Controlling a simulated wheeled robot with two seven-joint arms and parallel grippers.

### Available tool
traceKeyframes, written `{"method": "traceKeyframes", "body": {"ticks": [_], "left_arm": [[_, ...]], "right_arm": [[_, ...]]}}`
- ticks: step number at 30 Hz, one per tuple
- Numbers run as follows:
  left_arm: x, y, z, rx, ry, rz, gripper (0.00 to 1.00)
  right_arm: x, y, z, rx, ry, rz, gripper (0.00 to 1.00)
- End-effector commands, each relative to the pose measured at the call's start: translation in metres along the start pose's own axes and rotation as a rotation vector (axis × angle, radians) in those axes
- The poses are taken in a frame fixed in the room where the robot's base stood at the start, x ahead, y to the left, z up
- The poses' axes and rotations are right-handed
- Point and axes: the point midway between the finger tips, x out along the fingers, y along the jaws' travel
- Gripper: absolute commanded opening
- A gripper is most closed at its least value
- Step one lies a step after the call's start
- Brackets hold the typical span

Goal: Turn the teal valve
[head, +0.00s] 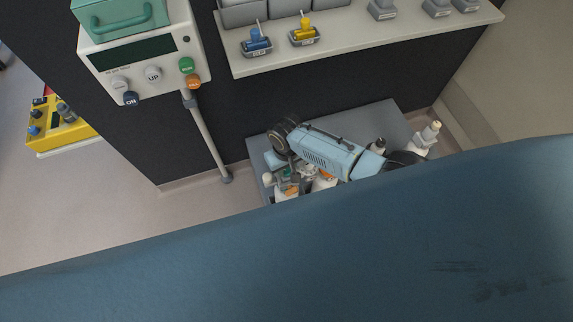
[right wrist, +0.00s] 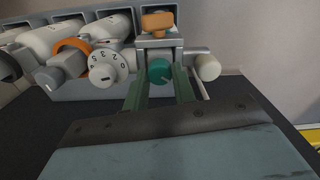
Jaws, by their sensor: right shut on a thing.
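The teal valve (right wrist: 160,71) is a round knob with a pale pointer mark, seen in the right wrist view on a grey metal bracket. My right gripper (right wrist: 161,82) is shut on it, one finger on each side of the knob. In the head view my right gripper (head: 288,178) is low among the bottles beside the grey rack, and my arm hides much of that spot. The teal valve cannot be made out clearly there. My left gripper does not show in either view.
An orange knob (right wrist: 157,22) sits just above the valve. A white numbered dial (right wrist: 111,66) and an orange ring (right wrist: 73,47) are to its left. In the head view, a control box (head: 145,62) and a shelf (head: 370,48) stand behind; the blue surface fills the front.

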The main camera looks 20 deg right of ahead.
Motion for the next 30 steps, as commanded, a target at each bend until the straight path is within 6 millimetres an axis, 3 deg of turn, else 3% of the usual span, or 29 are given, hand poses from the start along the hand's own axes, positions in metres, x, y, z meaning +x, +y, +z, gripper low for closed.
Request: {"method": "traceKeyframes", "body": {"ticks": [30], "left_arm": [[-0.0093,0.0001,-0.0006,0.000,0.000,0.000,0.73]], "right_arm": [[0.0008,-0.0001,0.0008,-0.933,-0.001,-0.001,0.03]]}}
